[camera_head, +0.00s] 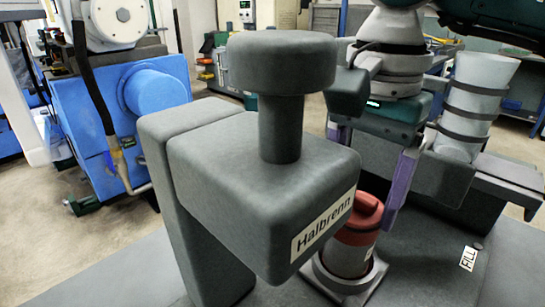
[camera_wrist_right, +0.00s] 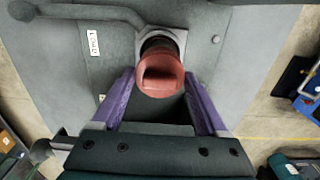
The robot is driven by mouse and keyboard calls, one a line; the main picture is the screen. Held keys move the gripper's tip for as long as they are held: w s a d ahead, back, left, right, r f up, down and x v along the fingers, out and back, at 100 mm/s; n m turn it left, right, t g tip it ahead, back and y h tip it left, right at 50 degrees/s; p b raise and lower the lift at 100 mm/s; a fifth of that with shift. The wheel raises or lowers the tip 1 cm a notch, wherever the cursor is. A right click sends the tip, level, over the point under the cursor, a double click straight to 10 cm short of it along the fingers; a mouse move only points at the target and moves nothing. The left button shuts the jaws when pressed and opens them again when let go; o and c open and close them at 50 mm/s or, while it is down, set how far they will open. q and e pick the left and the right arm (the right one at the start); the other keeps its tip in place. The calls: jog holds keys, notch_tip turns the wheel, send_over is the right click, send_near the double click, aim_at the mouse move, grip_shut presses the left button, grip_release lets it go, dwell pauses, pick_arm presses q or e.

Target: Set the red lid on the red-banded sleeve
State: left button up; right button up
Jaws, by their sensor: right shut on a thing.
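The red lid (camera_head: 367,208), with a raised grip on top, is between the purple fingers of my right gripper (camera_head: 364,198). In the wrist view the fingers lie on both sides of the lid (camera_wrist_right: 161,74), and the gripper is shut on it. The sleeve (camera_head: 347,260), pale with a red band at its top, stands upright in a grey square holder (camera_head: 376,275). The lid is at the sleeve's top; I cannot tell whether they touch. The machine head hides the sleeve's left side and part of one finger. My left gripper is not in view.
The grey machine labelled Halbrenn (camera_head: 250,175) overhangs close to the left of the sleeve. A pale banded container (camera_head: 478,100) stands at the right. A FILL label (camera_head: 469,258) marks the bench top, which has clear room at the front right.

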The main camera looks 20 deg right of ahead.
jog(key=o, duration=1.2)
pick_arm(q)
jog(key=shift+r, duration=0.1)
pick_arm(e)
jog(key=shift+r, duration=0.15)
jog(key=shift+r+p, duration=2.35)
jog(key=shift+r, duration=1.05)
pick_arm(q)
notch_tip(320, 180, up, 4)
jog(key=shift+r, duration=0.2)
